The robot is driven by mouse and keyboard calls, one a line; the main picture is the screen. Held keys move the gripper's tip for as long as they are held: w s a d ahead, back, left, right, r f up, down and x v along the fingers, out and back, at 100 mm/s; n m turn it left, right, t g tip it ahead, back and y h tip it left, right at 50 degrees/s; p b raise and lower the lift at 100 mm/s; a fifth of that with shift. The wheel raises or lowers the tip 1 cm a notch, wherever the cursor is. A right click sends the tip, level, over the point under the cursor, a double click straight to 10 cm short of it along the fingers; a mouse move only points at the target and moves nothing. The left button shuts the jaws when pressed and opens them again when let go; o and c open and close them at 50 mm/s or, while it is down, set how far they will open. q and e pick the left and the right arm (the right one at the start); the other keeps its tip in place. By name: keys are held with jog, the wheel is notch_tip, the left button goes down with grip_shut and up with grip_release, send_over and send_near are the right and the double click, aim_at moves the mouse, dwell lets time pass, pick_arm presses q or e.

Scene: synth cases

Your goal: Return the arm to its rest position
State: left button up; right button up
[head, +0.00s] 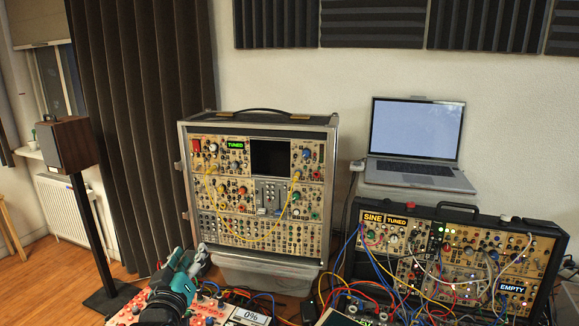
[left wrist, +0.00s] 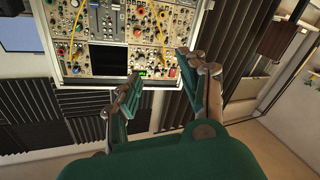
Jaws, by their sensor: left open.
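My left gripper (head: 188,262) is at the lower left of the head view, in front of the lower left corner of the tall synth case (head: 258,197). Its dark teal arm comes up from the bottom edge. In the left wrist view my left gripper (left wrist: 158,74) has its two fingers spread apart with nothing between them. That view is upside down, and the tall case (left wrist: 112,84) shows beyond the fingertips. The gripper looks apart from the case. My right gripper is not in view.
A red-knobbed unit (head: 207,309) and cables lie close below the gripper. A second synth case (head: 455,256), labelled SINE, TUNED and EMPTY, stands right, with a laptop (head: 416,142) behind. A speaker (head: 66,143) on a stand is left. Open floor (head: 40,270) shows left.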

pick_arm(q)
jog(key=s+f+m+g, duration=0.4)
jog(key=s+f+g, duration=0.3)
jog(key=s+f, duration=1.05)
jog(key=s+f+m+g, duration=0.2)
jog(key=s+f+g, duration=0.2)
jog(key=s, duration=0.6)
jog(key=s+f+m+g, duration=0.1)
jog(key=s+f+g, duration=0.35)
jog(key=s, duration=0.55)
notch_tip(320, 180, down, 27)
jog(key=s+d, duration=0.1)
jog(key=s+a+f+g, duration=0.1)
jog(key=s+a+f, duration=0.2)
jog(key=s+f, duration=1.2)
jog(key=shift+s+f+g, duration=0.35)
jog(key=shift+s+f, duration=0.05)
jog(key=shift+s, duration=0.5)
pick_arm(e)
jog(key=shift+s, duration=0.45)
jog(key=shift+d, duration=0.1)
